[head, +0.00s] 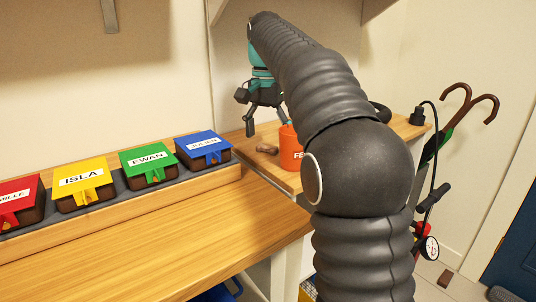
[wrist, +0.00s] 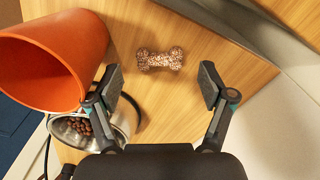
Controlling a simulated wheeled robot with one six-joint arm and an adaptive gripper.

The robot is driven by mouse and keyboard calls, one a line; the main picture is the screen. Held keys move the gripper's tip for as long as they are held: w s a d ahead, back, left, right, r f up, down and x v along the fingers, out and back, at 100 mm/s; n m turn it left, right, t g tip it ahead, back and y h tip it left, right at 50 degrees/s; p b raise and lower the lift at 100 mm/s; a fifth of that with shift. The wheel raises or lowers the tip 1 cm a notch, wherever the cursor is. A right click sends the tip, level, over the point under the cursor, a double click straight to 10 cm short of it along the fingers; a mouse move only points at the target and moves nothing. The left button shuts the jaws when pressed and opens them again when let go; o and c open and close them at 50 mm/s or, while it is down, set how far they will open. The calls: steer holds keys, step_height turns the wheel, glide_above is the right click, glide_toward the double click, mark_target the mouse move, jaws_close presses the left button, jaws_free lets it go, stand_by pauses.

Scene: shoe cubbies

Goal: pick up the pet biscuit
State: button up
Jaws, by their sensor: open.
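The pet biscuit (wrist: 160,59) is a speckled brown bone shape lying flat on the wooden shelf top in the wrist view. In the head view it is a small brown lump (head: 267,148) left of the orange pot. My gripper (wrist: 160,82) is open and empty, with its two fingers on either side below the biscuit in the picture. The fingers do not touch it. In the head view my gripper (head: 250,122) hangs above the shelf near the biscuit, partly hidden by my arm.
An orange pot (wrist: 50,60) stands close to the left finger, with a metal bowl of brown kibble (wrist: 78,127) below it in the picture. Several coloured name-labelled boxes, including a blue one (head: 203,147), line the left bench. Umbrellas (head: 455,112) stand at the right.

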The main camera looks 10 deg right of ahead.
step_height(320, 180, down, 2)
steer(key=shift+f, duration=0.1)
steer(key=c, duration=0.9)
steer(key=shift+o, duration=0.2)
